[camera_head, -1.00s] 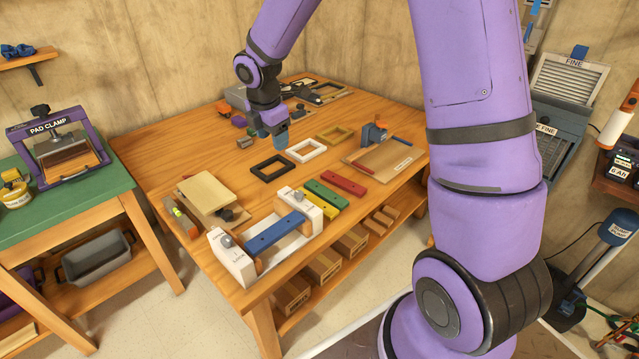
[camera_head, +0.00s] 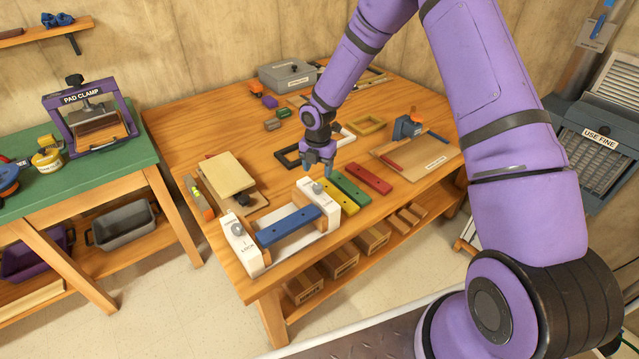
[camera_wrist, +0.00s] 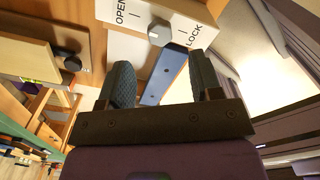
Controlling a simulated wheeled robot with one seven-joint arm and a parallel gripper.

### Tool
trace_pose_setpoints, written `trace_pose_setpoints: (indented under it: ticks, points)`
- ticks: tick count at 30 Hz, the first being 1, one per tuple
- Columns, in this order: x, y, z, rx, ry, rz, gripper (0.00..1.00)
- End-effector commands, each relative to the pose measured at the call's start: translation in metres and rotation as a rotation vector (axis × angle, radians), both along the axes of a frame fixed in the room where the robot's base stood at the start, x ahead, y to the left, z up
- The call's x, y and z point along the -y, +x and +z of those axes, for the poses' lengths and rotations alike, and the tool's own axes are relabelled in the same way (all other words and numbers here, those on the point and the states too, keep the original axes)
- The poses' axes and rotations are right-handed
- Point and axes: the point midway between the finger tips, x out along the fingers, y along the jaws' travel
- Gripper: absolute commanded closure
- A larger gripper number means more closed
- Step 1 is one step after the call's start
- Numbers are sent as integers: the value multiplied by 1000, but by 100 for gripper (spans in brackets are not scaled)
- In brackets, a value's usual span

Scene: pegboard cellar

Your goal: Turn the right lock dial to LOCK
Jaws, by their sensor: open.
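The right lock dial (camera_head: 318,187) is a grey knob on the white right end block (camera_head: 333,205) of a clamp fixture. In the wrist view, the dial (camera_wrist: 160,34) sits between the printed words OPEN and LOCK; I cannot tell which its pointer faces. A blue bar (camera_head: 288,226) spans from this block to the left block, which has its own left lock dial (camera_head: 238,229). My gripper (camera_head: 317,172) is open and empty, pointing down just above the right dial. In the wrist view its two fingers (camera_wrist: 162,65) are spread, with the dial beyond their tips.
Green (camera_head: 350,188), yellow (camera_head: 337,197) and red (camera_head: 369,178) bars lie right of the fixture. A wooden board jig (camera_head: 228,175) stands behind the left block. Black, white and tan frames lie behind the gripper. The green table (camera_head: 100,167) is at the left.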

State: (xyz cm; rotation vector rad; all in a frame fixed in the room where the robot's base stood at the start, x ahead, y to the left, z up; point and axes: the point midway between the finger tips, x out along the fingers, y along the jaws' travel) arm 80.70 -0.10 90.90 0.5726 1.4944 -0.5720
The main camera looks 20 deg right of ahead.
Motion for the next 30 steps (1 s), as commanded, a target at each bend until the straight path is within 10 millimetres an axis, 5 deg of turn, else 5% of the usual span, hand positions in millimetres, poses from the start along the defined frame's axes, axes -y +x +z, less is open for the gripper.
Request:
trace_pose_setpoints:
  ticks: [12, 24, 30]
  points:
    - [0, 0, -61, -1, -1, -1, 41]
    - [0, 0, -67, 1, -1, -1, 41]
    - [0, 0, -67, 1, -1, -1, 85]
